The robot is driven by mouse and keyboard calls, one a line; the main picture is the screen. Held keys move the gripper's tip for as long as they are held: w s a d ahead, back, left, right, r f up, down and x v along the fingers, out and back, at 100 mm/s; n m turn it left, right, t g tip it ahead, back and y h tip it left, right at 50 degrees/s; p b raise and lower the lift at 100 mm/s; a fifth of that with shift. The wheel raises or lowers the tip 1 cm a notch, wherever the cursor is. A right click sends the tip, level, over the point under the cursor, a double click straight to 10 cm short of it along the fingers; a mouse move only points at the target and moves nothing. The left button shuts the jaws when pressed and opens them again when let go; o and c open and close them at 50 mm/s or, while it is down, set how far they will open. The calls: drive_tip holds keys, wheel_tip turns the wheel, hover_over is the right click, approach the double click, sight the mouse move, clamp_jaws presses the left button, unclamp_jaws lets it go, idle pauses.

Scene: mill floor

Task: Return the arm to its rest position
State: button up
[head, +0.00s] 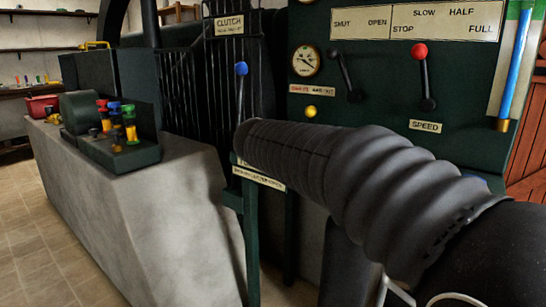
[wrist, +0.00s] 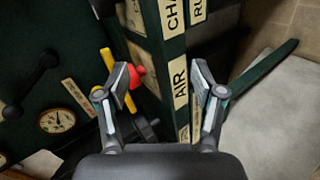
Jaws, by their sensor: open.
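My arm, in a black ribbed sleeve (head: 380,185), reaches across the head view from the lower right toward the clutch lever. My gripper does not show in the head view; it is hidden beyond the sleeve's far end. In the wrist view my gripper (wrist: 163,88) is open, with its two fingers well apart and nothing held between them. Behind the fingers stand a green post with a label reading AIR (wrist: 180,84) and a red knob (wrist: 137,76) close to the left finger. I cannot tell whether that finger touches the knob.
A green control panel (head: 375,108) stands behind the arm, with a gauge (head: 306,61), a black-knobbed lever (head: 346,77) and a red-knobbed speed lever (head: 425,78). The blue-knobbed clutch lever (head: 241,83) rises left of the sleeve. A concrete plinth (head: 150,215) fills the left; tiled floor lies beyond.

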drive_tip(key=s+d+f+m+g+y, duration=0.1)
drive_tip(key=s+f, duration=0.4)
drive_tip(key=s, duration=0.5)
drive_tip(key=s+d+f+m+g+y, duration=0.1)
drive_tip(key=s+d+f+m+y, duration=0.2)
drive_tip(key=s, duration=0.8)
drive_tip(key=s+d+f+m+g+y, duration=0.1)
drive_tip(key=s+d+f+m+y, duration=0.2)
drive_tip(key=s+f, duration=0.4)
drive_tip(key=s+m, duration=0.1)
drive_tip(key=s, duration=0.3)
drive_tip(key=shift+s+m+p, duration=0.2)
drive_tip(key=shift+m+p, duration=0.2)
drive_tip(key=shift+d+f, duration=0.1)
